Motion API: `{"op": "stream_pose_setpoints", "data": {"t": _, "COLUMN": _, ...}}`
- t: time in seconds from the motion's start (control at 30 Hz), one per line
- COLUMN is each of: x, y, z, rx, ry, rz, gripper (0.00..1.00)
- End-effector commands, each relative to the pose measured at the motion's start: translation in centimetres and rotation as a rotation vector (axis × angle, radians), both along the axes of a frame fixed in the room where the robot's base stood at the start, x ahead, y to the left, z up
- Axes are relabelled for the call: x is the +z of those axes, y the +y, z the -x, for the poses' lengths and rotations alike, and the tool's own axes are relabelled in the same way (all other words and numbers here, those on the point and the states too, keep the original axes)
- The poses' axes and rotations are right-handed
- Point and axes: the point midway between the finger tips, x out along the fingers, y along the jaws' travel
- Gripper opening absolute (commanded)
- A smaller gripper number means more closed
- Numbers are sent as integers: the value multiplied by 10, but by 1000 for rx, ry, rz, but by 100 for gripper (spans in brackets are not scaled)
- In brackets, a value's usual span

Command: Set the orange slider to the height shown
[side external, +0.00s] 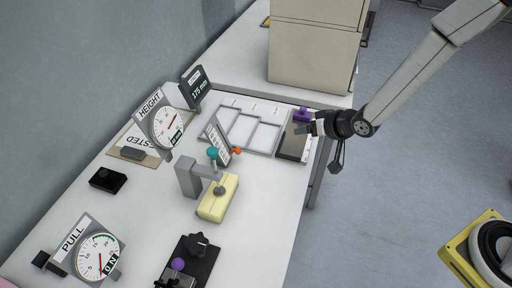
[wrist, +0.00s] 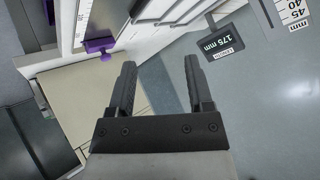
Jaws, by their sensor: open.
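The orange slider (side external: 237,150) is a small orange piece at the right side of a tilted plate with markings (side external: 217,136), near the middle of the table. The HEIGHT dial (side external: 162,127) stands to its left with a red needle; its small readout is too small to read. My gripper (side external: 312,127) is open and empty, to the right of the slider and apart from it, by the table's right edge. Its two fingers also show in the wrist view (wrist: 160,80), with nothing between them. I cannot make out the orange slider in the wrist view.
A purple slider (side external: 302,115) on a dark and white panel is close to my gripper; it also shows in the wrist view (wrist: 99,46). A length display (side external: 195,88) reads 175 mm. A grey bracket with a teal knob (side external: 212,153) and yellow block (side external: 218,199) stand near the orange slider.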

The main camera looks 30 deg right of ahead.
Motion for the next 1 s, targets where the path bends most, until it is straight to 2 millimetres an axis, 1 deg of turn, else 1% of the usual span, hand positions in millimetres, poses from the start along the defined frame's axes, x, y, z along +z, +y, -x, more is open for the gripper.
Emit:
{"op": "stream_pose_setpoints", "data": {"t": 0.03, "x": -8, "y": 10, "z": -6, "rx": 7, "ry": -22, "rz": -34, "gripper": 66}}
{"op": "stream_pose_setpoints", "data": {"t": 0.23, "x": -29, "y": 47, "z": -23, "rx": 38, "ry": -119, "rz": -208, "gripper": 66}}
{"op": "stream_pose_setpoints", "data": {"t": 0.4, "x": -46, "y": 78, "z": -28, "rx": 72, "ry": -180, "rz": -371, "gripper": 66}}
{"op": "stream_pose_setpoints", "data": {"t": 0.5, "x": -54, "y": 92, "z": -28, "rx": 91, "ry": -203, "rz": -456, "gripper": 66}}
{"op": "stream_pose_setpoints", "data": {"t": 0.6, "x": -59, "y": 103, "z": -26, "rx": 107, "ry": -217, "rz": -522, "gripper": 66}}
{"op": "stream_pose_setpoints", "data": {"t": 0.7, "x": -62, "y": 108, "z": -24, "rx": 115, "ry": -223, "rz": -561, "gripper": 66}}
{"op": "stream_pose_setpoints", "data": {"t": 1.0, "x": -63, "y": 111, "z": -25, "rx": 119, "ry": -228, "rz": -580, "gripper": 66}}
